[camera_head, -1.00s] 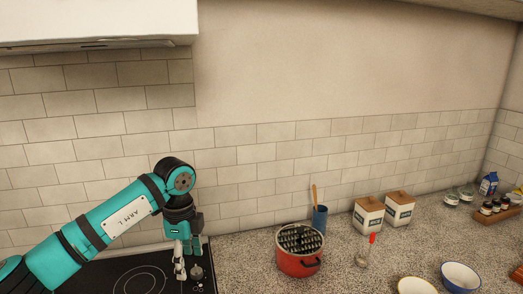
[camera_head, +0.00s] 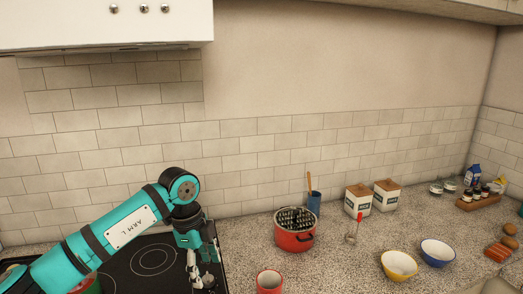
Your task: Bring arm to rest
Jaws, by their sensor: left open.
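My left arm (camera_head: 130,225) is teal with black joints and comes in from the lower left. Its gripper (camera_head: 201,280) hangs pointing down over the right side of the black cooktop (camera_head: 150,258), near the counter's edge of it. The gripper is open, and I see nothing held between its fingers. The fingertips are small and partly overlap in this view. My right gripper is not in view.
A red pot (camera_head: 295,238) with a dark ridged thing in it stands right of the cooktop. A red cup (camera_head: 269,281), blue utensil holder (camera_head: 314,203), two canisters (camera_head: 359,200), yellow bowl (camera_head: 399,265) and blue bowl (camera_head: 437,252) stand on the counter. Part of a pot (camera_head: 90,285) shows behind my arm.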

